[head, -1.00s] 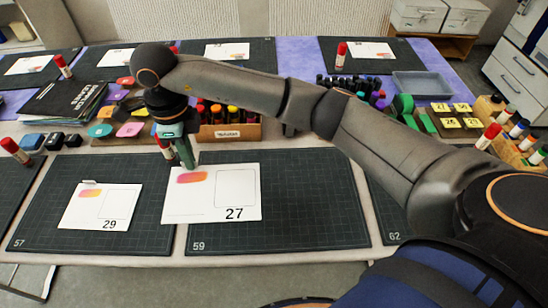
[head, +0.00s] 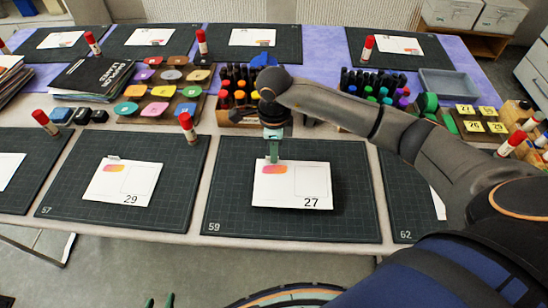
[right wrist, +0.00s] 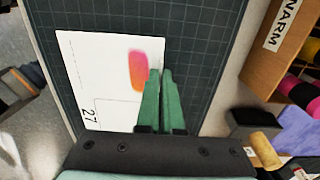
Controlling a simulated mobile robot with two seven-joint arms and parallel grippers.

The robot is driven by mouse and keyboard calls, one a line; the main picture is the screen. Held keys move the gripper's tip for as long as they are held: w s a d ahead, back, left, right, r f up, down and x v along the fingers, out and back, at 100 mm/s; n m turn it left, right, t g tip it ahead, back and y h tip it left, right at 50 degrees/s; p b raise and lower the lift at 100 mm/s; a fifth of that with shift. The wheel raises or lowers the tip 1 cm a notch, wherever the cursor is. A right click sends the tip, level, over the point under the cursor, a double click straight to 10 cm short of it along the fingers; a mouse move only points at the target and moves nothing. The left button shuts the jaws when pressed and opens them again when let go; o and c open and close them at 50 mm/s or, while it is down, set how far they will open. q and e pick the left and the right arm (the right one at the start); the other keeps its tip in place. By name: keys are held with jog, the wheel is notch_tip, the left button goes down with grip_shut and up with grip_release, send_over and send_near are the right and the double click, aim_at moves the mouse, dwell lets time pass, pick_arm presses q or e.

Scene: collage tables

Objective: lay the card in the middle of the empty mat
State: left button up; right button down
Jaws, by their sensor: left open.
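The card numbered 27 (head: 291,186) is white with an orange-pink patch. It lies flat over the middle of the dark green mat 59 (head: 228,212); I cannot tell whether it touches the mat. My right gripper (head: 274,158) is shut on the card's far edge near the coloured patch. In the right wrist view, its green fingers (right wrist: 160,72) are close together at the edge of the card (right wrist: 98,72), over the gridded mat (right wrist: 200,50). My left gripper (head: 160,300) shows only its green fingertips at the bottom edge, apart and empty, away from the table.
Mat 57 (head: 60,195) at left holds card 29 (head: 122,184) and a red-capped glue stick (head: 187,127). A marker box (head: 235,117), coloured pads (head: 158,92) and a grey tray (head: 450,84) stand behind. Mat 62 (head: 400,215) lies right, partly under my arm.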

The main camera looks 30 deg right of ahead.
jog(key=shift+f, duration=1.65)
jog(key=c, duration=1.1)
grip_release()
jog(key=shift+o, duration=0.2)
jog(key=shift+r, duration=0.1)
notch_tip(320, 180, up, 12)
